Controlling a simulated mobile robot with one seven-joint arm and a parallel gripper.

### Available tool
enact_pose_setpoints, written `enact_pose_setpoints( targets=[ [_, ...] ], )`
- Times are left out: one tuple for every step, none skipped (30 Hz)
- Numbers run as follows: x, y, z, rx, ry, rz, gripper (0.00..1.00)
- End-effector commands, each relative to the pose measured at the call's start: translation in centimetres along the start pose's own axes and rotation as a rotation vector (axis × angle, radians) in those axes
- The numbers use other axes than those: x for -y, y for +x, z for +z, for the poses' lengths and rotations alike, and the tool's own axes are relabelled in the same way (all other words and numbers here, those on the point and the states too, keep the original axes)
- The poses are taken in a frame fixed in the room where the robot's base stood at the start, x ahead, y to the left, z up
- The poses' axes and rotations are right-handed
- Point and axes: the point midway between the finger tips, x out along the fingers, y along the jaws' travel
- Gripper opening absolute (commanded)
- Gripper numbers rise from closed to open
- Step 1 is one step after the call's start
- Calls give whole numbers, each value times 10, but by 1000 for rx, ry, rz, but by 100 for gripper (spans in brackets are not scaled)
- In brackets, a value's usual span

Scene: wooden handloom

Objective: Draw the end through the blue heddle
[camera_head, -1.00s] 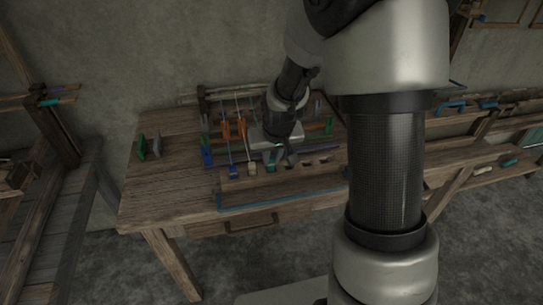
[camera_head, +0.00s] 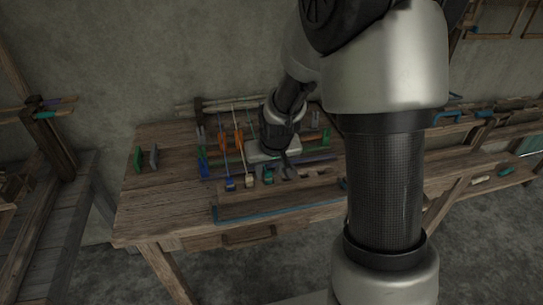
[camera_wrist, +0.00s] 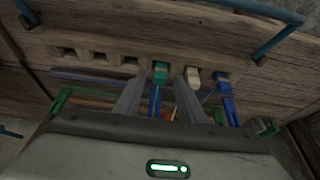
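My gripper (camera_wrist: 160,100) points down over the loom on the bench, its two grey fingers apart. In the head view the blue tab (camera_head: 230,185), cream tab (camera_head: 250,181) and teal tab (camera_head: 268,178) stand in a row at the loom's front. Orange pieces (camera_head: 238,139) hang behind them. I cannot tell which piece is the blue heddle.
Empty square slots (camera_wrist: 98,57) continue the row of tabs. A blue bar (camera_head: 280,212) runs along the bench front. A green and a grey upright piece (camera_head: 154,157) stand on the bench's left, where the top (camera_head: 150,205) is largely clear.

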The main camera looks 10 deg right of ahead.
Motion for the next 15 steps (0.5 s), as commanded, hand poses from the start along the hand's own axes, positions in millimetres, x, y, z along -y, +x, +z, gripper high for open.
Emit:
enact_pose_setpoints(
  targets=[
    [0,-11,-2,-4,1,0,36],
    [0,-16,-2,-4,1,0,36],
    [0,-25,-3,-6,1,0,36],
    [0,-32,-3,-5,1,0,36],
    [0,-40,-3,-6,0,0,36],
    [0,-50,-3,-7,-1,0,36],
    [0,-58,-3,-6,-1,0,36],
    [0,-65,-3,-8,-2,0,36],
    [0,-75,-3,-6,-1,0,36],
    [0,-83,-3,-7,0,0,36],
    [0,-90,-2,-6,0,0,36],
    [0,-100,-3,-7,1,0,36],
    [0,-107,-2,-6,0,0,36],
    [0,-114,-2,-7,0,1,36],
    [0,-122,-2,-6,-1,1,36]
  ],
)
